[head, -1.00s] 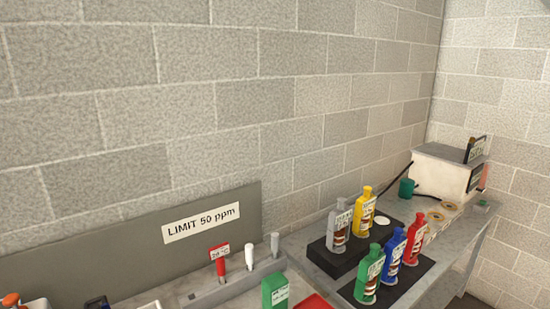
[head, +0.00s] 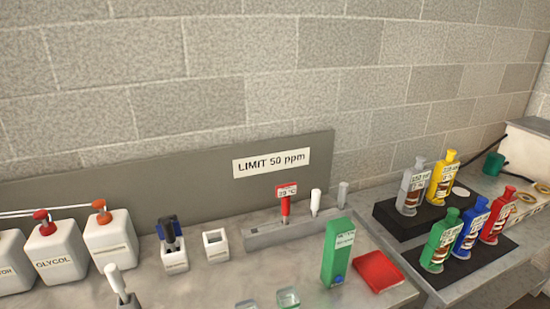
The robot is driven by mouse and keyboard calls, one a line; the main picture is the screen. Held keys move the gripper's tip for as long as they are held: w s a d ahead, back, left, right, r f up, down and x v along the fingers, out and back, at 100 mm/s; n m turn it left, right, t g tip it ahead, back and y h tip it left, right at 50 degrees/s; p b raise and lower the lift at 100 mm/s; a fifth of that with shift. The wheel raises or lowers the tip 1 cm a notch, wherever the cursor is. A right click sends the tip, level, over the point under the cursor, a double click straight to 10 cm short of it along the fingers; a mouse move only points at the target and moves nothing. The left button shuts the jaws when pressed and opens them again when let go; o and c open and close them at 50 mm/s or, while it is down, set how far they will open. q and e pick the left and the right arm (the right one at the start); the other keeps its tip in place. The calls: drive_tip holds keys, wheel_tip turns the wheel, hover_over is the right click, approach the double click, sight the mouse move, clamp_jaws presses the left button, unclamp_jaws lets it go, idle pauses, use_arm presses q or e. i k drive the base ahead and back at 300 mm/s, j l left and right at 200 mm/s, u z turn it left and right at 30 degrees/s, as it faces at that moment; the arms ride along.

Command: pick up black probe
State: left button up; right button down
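A black item with a blue part (head: 170,234), probably the black probe, stands upright in a small white holder (head: 176,263) on the bench, left of the middle. Its lower end is hidden in the holder. An empty-looking white holder (head: 216,251) stands just to its right. Neither of my grippers is in view.
White bottles with red and orange caps (head: 110,243) stand at the left. A white-handled item (head: 116,280) is at the front. Coloured bottles (head: 440,240) stand on black trays.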

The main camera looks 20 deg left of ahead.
sight(166, 225)
drive_tip(key=k+u, duration=0.1)
drive_tip(key=u, duration=1.1)
